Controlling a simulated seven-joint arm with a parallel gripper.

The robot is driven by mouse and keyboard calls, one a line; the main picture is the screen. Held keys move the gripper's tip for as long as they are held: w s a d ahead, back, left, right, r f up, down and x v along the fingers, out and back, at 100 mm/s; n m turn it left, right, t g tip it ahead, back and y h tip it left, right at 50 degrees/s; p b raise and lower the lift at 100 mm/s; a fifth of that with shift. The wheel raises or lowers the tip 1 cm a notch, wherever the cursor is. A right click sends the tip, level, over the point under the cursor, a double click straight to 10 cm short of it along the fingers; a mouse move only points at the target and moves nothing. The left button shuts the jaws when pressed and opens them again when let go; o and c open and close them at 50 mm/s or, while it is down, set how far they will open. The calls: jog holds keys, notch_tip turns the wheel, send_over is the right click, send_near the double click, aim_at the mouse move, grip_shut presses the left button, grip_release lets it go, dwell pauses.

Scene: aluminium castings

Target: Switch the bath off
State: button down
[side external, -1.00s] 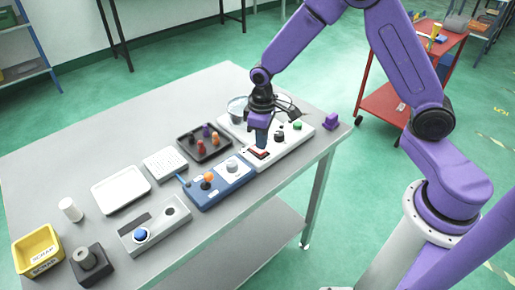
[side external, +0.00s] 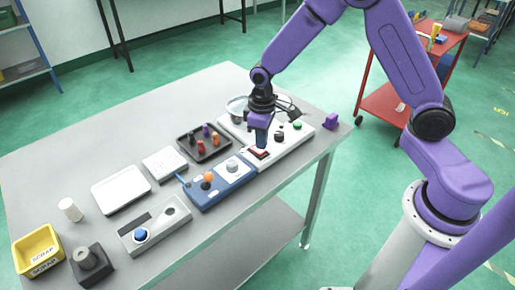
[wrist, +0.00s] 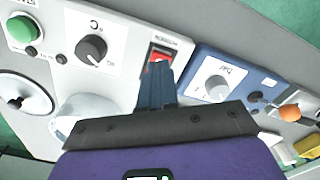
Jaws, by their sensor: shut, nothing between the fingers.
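The bath unit is a white panel (side external: 290,146) at the right end of the table. It carries a red rocker switch (side external: 258,154), a black knob (side external: 280,136) and a green button (side external: 297,124). A clear round vessel (side external: 236,106) stands at its back. My gripper (side external: 262,147) points down at the rocker, shut and empty. In the wrist view the fingertips (wrist: 158,72) overlap the rocker (wrist: 152,58) and hide part of it. I cannot tell whether they touch it or which way it is tipped.
A blue control box (side external: 218,184) with an orange-topped lever and a pale dial adjoins the panel's left. A dark tray (side external: 205,152) of coloured pegs sits behind it. A grey box with a blue button (side external: 141,234) and a yellow scrap bin (side external: 37,249) lie further left.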

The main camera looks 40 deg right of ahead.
aim_at(262, 151)
jog(key=shift+f, duration=0.95)
dwell(0.9)
jog(key=shift+r, duration=3.5)
